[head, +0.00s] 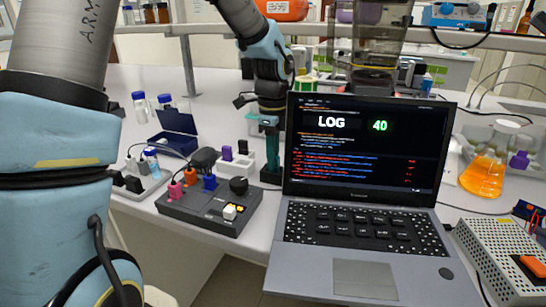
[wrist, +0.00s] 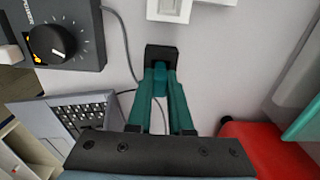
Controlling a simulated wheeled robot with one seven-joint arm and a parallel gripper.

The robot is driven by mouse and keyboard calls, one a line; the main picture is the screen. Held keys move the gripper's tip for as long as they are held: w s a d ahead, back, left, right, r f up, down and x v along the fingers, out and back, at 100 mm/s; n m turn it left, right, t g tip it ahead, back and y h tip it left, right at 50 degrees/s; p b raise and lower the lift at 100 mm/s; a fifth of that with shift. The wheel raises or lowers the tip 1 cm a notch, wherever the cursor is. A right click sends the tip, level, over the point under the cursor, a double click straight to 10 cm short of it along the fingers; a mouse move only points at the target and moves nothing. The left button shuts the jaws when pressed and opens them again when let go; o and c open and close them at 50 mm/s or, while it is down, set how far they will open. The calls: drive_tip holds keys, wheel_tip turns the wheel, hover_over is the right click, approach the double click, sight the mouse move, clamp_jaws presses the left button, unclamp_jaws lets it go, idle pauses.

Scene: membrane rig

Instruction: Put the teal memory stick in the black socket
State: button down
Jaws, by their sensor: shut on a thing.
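My gripper (wrist: 160,82) is shut, its long teal fingers closing on a small teal-blue piece, the memory stick (wrist: 160,77). Only a little of the stick shows between the fingers. A black block (wrist: 162,53) sits at the fingertips; I cannot tell whether it is part of the fingertips or the socket. In the head view my gripper (head: 270,165) points down, left of the laptop screen and beside a white block (head: 232,165) with purple and black pieces on top. The stick cannot be made out there, and I cannot identify the black socket for certain.
A laptop (head: 355,235) stands close on the right. A dark box with a knob (head: 210,205) and coloured plugs is in front. An open blue case (head: 177,138) is at left. In the wrist view a red object (wrist: 265,150) lies at right and a cable runs beside the fingers.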

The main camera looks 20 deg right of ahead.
drive_tip(key=c, duration=0.8)
unclamp_jaws()
drive_tip(key=shift+o, duration=0.2)
wheel_tip(320, 180, up, 11)
drive_tip(key=b, duration=0.1)
drive_tip(key=shift+f, duration=0.15)
